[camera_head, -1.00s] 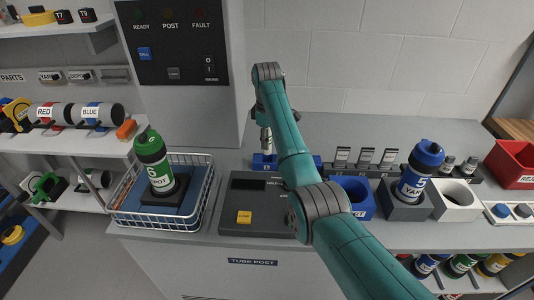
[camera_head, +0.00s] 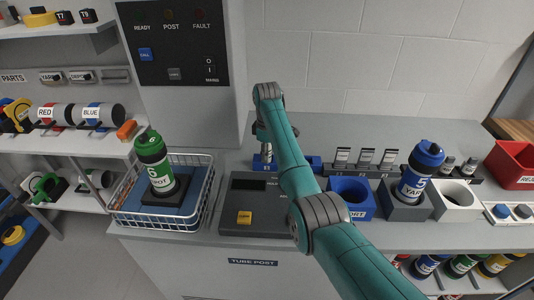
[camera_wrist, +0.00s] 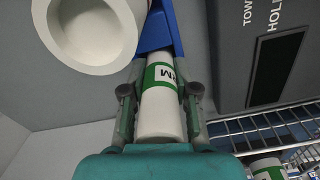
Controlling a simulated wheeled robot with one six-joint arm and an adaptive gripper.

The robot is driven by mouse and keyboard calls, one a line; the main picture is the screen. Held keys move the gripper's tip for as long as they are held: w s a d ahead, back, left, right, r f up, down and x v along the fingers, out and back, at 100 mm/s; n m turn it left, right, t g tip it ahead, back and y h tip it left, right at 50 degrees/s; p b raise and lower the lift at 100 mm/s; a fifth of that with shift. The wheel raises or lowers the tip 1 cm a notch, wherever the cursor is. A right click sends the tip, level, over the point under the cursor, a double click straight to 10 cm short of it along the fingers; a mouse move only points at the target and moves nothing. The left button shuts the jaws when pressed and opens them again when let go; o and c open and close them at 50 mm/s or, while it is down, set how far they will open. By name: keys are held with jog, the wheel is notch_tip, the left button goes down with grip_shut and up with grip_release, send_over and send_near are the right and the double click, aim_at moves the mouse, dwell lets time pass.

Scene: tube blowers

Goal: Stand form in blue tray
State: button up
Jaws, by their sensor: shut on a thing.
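The form is a white roll with a green-edged label (camera_wrist: 157,112), seen in the wrist view. My gripper (camera_wrist: 160,92) is shut on it, one finger on each side. The roll's far end meets the blue tray (camera_wrist: 157,32) in the picture; I cannot tell whether it is inside or only over it. In the head view the blue tray (camera_head: 313,163) shows on both sides of my arm, which hides its middle.
A white round cup (camera_wrist: 92,28) is close beside the blue tray in the wrist view. A wire basket (camera_head: 207,200) holds a green bottle (camera_head: 155,160). A grey panel (camera_head: 248,205), a blue pot (camera_head: 351,195) and a blue-capped bottle (camera_head: 420,168) stand along the counter.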

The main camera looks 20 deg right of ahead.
jog(key=shift+s+f, duration=0.2)
jog(key=shift+f, duration=0.45)
jog(key=o, duration=0.8)
jog(key=shift+f, duration=0.2)
